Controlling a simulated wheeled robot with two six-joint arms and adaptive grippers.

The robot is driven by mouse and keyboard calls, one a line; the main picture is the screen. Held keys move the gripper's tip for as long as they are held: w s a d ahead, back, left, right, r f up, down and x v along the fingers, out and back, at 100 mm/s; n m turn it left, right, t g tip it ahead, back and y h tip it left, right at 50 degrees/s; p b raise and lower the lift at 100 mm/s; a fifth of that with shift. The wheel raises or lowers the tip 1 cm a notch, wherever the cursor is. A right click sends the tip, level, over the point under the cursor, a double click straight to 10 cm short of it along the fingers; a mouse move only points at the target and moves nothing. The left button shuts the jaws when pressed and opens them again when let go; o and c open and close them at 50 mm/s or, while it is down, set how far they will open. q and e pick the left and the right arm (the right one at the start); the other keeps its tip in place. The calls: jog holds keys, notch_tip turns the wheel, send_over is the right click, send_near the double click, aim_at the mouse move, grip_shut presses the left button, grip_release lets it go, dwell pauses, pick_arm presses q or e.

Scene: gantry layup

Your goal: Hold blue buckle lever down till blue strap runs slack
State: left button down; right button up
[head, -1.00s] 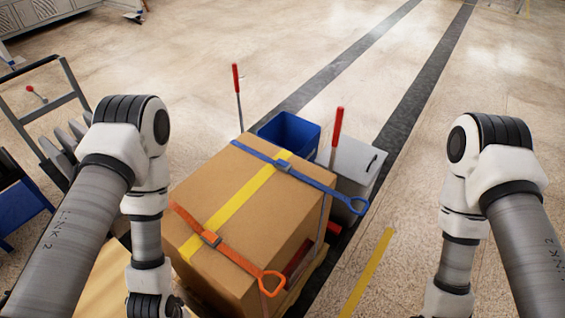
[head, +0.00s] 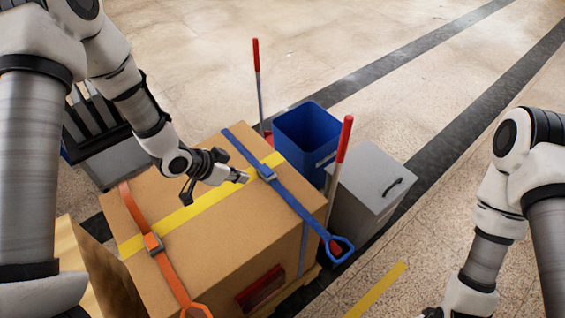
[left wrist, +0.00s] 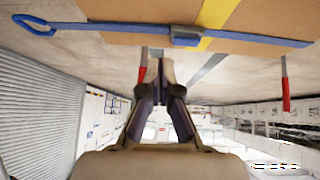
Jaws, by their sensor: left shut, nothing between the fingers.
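The blue strap (head: 299,207) runs over the top of a cardboard box (head: 215,235) and ends in a blue loop (head: 340,249) past the box's edge. The blue buckle (head: 266,172) sits on the strap by the yellow tape; it also shows in the left wrist view (left wrist: 187,37). The strap lies flat there, and I cannot tell whether it is taut. My left gripper (head: 244,178) is shut and empty, just left of the blue buckle and apart from it. It also shows in the left wrist view (left wrist: 158,66).
An orange strap (head: 173,274) with its orange buckle (head: 153,243) crosses the box nearer me. Behind the box stand a blue bin (head: 305,135) and a grey lidded box (head: 370,185). Two red-handled rods (head: 257,58) (head: 344,140) rise beside the box.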

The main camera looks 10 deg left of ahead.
pick_arm(q)
jog(key=w+r, duration=0.1)
jog(key=w, duration=0.2)
jog(key=t+b, duration=0.1)
send_over(272, 171)
jog(key=s+a, duration=0.1)
jog(key=s, duration=0.1)
jog(key=f, duration=0.4)
jog(key=shift+a+f, duration=0.2)
jog(key=shift+f, duration=0.1)
notch_tip(272, 171, down, 3)
jog(key=shift+a+r, duration=0.1)
jog(key=shift+f, duration=0.5)
pick_arm(e)
notch_tip(272, 171, down, 2)
jog(key=shift+w+d+f, duration=0.1)
